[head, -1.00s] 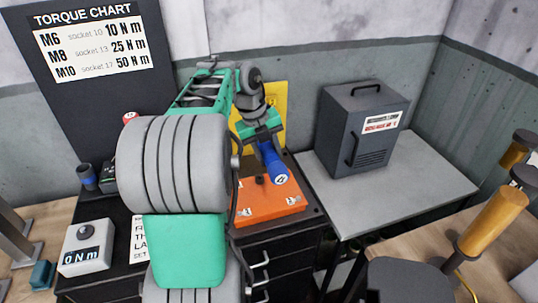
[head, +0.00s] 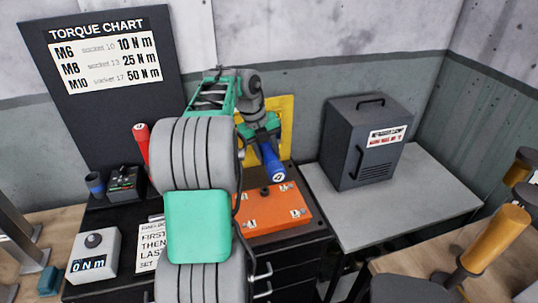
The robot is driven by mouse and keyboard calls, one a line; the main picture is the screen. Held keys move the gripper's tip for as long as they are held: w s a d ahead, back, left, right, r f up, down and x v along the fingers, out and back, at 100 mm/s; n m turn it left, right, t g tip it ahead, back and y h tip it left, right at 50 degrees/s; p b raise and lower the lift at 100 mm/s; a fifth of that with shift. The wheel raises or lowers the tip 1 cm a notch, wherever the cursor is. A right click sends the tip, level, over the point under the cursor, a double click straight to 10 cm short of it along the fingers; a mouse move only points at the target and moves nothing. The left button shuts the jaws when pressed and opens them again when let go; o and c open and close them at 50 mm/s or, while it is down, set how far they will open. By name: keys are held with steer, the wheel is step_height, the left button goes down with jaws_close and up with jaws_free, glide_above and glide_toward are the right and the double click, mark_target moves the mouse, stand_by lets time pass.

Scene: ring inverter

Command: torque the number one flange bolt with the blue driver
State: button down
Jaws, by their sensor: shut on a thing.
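The blue driver (head: 271,164) is held in my gripper (head: 262,137) above the orange plate (head: 252,226). It is tilted, with its round, marked end toward the camera; the mark is too small to read surely. My gripper is shut on it. The plate lies on the dark cabinet top and carries several small bolts with labels near its corners, too small to read, so I cannot tell which is number one. A dark knob (head: 265,191) stands on the plate just below the driver. The driver looks apart from the plate. My arm hides part of the cabinet top.
A red driver (head: 141,143) stands at the left behind my arm. A box reading 0 N m (head: 95,255) is at the front left. A torque chart (head: 105,62) hangs behind. A dark grey case (head: 362,143) stands on the grey table at right, with bare tabletop around it.

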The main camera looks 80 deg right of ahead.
steer(key=shift+w+d+r+p, duration=0.1)
steer(key=shift+w+d+p, duration=0.2)
steer(key=shift+d, duration=0.3)
steer(key=shift+w+d+r+p, duration=0.1)
steer(key=shift+w+d+p, duration=0.1)
steer(key=shift+w+d, duration=0.3)
stand_by(2.3)
